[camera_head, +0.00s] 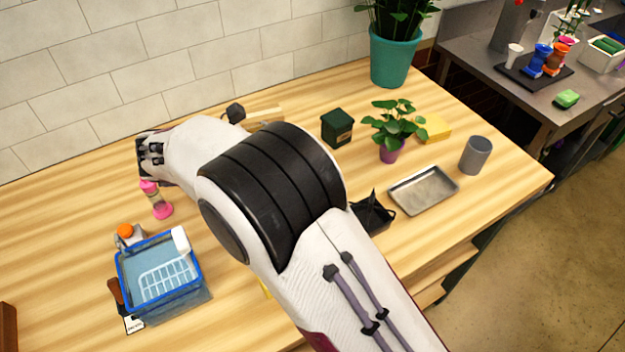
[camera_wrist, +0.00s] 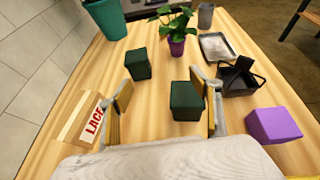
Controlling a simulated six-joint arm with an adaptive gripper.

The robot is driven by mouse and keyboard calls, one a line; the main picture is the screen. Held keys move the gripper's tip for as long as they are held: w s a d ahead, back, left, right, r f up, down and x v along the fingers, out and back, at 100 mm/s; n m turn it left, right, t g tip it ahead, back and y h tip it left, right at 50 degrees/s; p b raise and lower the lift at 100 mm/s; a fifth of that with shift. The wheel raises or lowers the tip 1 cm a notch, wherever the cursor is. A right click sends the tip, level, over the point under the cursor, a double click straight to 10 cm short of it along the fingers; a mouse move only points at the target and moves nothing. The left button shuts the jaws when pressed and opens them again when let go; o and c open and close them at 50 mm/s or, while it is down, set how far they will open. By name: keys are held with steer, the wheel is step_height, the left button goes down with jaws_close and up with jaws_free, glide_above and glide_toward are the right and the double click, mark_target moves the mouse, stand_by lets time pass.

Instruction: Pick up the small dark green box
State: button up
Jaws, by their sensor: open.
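Two dark green boxes show in the wrist view. One box (camera_wrist: 186,101) stands on the table between the finger lines of my gripper (camera_wrist: 166,94), closer to the right finger. The gripper is open with nothing held; I cannot tell how far above the table it is. The other dark green box (camera_wrist: 138,64) stands farther off, beyond the left finger; in the head view this box (camera_head: 337,127) has a label and stands near the wall. My arm hides the nearer box in the head view. I cannot surely tell which is smaller.
A purple box (camera_wrist: 272,124) and a black caddy (camera_wrist: 238,77) stand right of the gripper. A carton marked LACE (camera_wrist: 88,118) lies at left. A potted plant (camera_head: 392,130), metal tray (camera_head: 424,190), grey cup (camera_head: 475,154) and blue basket (camera_head: 160,270) stand on the table.

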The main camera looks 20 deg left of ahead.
steer(key=s+f, duration=0.1)
steer(key=s, duration=0.1)
steer(key=s+f+m+g+h, duration=0.1)
steer(key=s, duration=0.1)
steer(key=s+f+m, duration=0.1)
steer(key=s+f, duration=0.1)
steer(key=shift+a+g+h, duration=0.3)
steer(key=shift+a+g, duration=0.1)
steer(key=shift+d, duration=0.1)
steer(key=shift+x, duration=1.2)
steer(key=shift+w, duration=0.1)
steer(key=shift+x, duration=2.55)
steer(key=shift+w+r, duration=0.1)
steer(key=shift+w, duration=0.05)
steer(key=c, duration=1.3)
